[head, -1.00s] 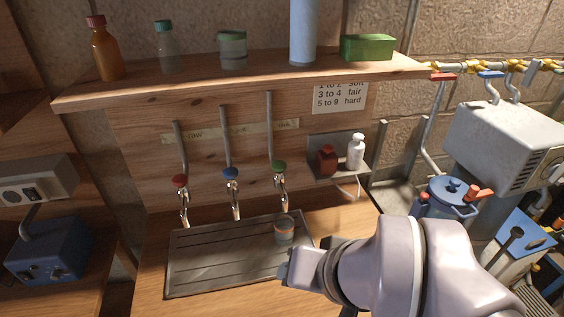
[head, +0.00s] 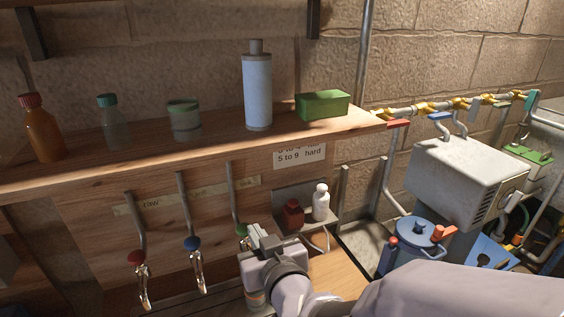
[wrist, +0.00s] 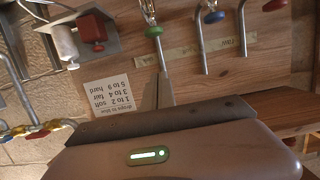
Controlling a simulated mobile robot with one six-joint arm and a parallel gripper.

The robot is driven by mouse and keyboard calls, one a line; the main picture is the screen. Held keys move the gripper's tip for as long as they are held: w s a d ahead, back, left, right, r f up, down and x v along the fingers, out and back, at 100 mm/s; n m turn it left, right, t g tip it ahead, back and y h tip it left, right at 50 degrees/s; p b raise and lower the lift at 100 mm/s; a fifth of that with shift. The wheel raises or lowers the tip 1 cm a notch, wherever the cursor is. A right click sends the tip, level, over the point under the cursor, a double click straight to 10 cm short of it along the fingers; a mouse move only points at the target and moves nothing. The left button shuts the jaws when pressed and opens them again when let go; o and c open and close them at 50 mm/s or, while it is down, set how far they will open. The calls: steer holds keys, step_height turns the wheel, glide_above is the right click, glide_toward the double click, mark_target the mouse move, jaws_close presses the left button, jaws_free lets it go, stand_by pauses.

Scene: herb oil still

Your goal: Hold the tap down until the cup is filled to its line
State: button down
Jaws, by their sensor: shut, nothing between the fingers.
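Three taps hang on the wooden back panel, with red (head: 136,257), blue (head: 192,243) and green (head: 241,230) knobs. My gripper (head: 256,232) is shut and empty, raised close to the green tap and partly covering it. Contact cannot be told. In the wrist view, the green knob (wrist: 154,31) is just beyond my narrow grey fingers (wrist: 167,90), with the blue knob (wrist: 214,17) to its right.
A shelf (head: 75,162) holding bottles, jars and a green box (head: 322,105) runs above the taps. A small ledge with a red bottle (head: 293,214) and a white bottle (head: 321,203) is right of the green tap. A blue pot (head: 422,245) stands further right.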

glide_above(244, 229)
steer(key=s+d, duration=0.1)
steer(key=s, duration=0.1)
step_height(244, 229, down, 2)
steer(key=f+b, duration=0.1)
steer(key=f, duration=0.2)
steer(key=shift+w+a+f+b, duration=0.1)
steer(key=shift+w+b, duration=0.25)
steer(key=shift+w, duration=0.05)
steer(key=shift+f, duration=0.65)
steer(key=shift+s, duration=0.1)
